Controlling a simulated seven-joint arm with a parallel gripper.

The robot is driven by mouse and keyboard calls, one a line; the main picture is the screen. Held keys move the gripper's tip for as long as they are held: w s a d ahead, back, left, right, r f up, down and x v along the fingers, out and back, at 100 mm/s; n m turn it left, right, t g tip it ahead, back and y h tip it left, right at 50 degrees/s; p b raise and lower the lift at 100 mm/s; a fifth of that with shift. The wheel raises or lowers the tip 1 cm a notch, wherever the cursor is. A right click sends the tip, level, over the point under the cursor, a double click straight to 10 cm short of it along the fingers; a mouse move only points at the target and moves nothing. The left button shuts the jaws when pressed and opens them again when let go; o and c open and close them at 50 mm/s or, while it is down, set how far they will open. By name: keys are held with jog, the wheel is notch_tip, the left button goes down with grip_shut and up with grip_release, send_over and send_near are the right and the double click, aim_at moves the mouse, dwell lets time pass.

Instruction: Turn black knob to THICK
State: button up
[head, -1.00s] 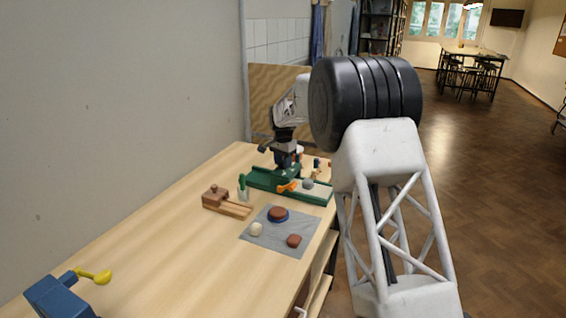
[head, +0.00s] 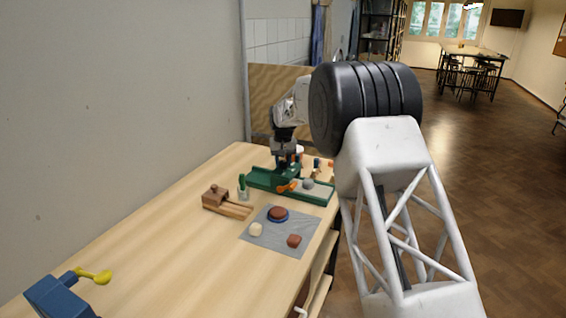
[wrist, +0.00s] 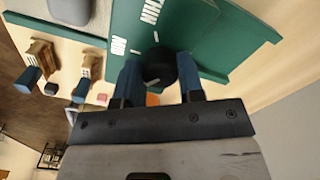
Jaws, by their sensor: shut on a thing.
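The black knob (wrist: 162,66) sits on a green panel (wrist: 193,30) in the wrist view. A short pale line shows on the knob near its lower left edge. White lettering reading THIN (wrist: 151,12) is printed on the panel above it, with another label (wrist: 118,45) to the left that I cannot read clearly. My gripper (wrist: 161,80) has its two blue fingers on either side of the knob, shut on it. In the head view my gripper (head: 287,161) is low over the green fixture (head: 316,197), and the knob cannot be made out there.
An orange part (head: 288,187) and a grey lump (head: 308,183) are at the green fixture. A wooden block tool (head: 216,197), a green-topped item (head: 242,187) and a grey mat (head: 262,242) with several small pieces lie nearer. The table's left middle is clear.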

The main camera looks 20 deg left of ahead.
aim_at(283, 162)
jog(key=shift+n, duration=0.5)
jog(key=o, duration=0.9)
jog(key=shift+r, duration=3.9)
